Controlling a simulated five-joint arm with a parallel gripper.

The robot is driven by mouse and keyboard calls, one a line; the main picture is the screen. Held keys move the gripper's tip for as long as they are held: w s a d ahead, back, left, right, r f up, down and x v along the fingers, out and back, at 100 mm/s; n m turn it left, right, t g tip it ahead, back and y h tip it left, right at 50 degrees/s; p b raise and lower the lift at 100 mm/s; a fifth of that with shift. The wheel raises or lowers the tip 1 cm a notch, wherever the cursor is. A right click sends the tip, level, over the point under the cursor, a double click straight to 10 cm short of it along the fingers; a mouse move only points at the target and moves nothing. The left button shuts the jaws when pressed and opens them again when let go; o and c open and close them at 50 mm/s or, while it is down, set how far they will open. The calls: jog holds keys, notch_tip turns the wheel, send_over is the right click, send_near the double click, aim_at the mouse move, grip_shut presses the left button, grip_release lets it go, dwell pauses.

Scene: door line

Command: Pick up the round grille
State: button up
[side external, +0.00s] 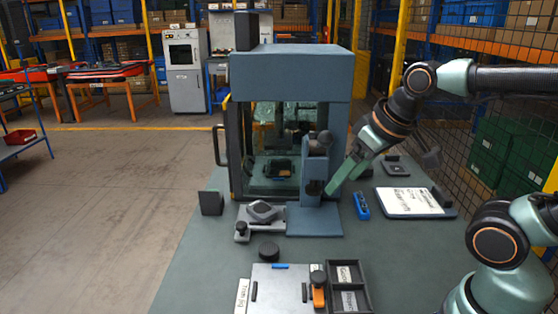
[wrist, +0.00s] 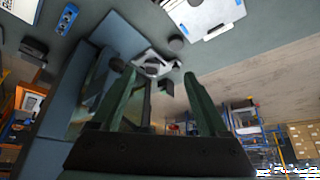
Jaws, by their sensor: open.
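A dark round disc (side external: 269,250), which looks like the round grille, lies flat on the grey-green bench in front of the machine. It also shows in the wrist view (wrist: 176,43), beyond the fingertips and near the white fixture. Its surface detail is too small to make out. My gripper (side external: 338,182) is beside the machine's right front post, above the bench, with green fingers slanting down to the left. In the wrist view my gripper (wrist: 160,82) has its two fingers spread apart with nothing between them. It is well apart from the disc.
The blue-grey machine (side external: 290,62) with its open frame and front post (side external: 315,165) stands close to my fingers. A grey-white fixture (side external: 242,229) sits behind the disc. A plate (side external: 270,298) and a divided tray (side external: 366,290) lie at the front. The bench left of the disc is clear.

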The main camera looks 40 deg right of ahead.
notch_tip(320, 180, up, 11)
jog(key=m+g, duration=0.6)
jog(key=m, duration=1.2)
send_over(269, 248)
notch_tip(269, 248, down, 28)
jog(key=shift+d+f, duration=0.15)
jog(key=shift+f, duration=0.1)
jog(key=shift+w+f, duration=0.1)
jog(key=shift+f, duration=3.05)
jog(key=c, duration=1.1)
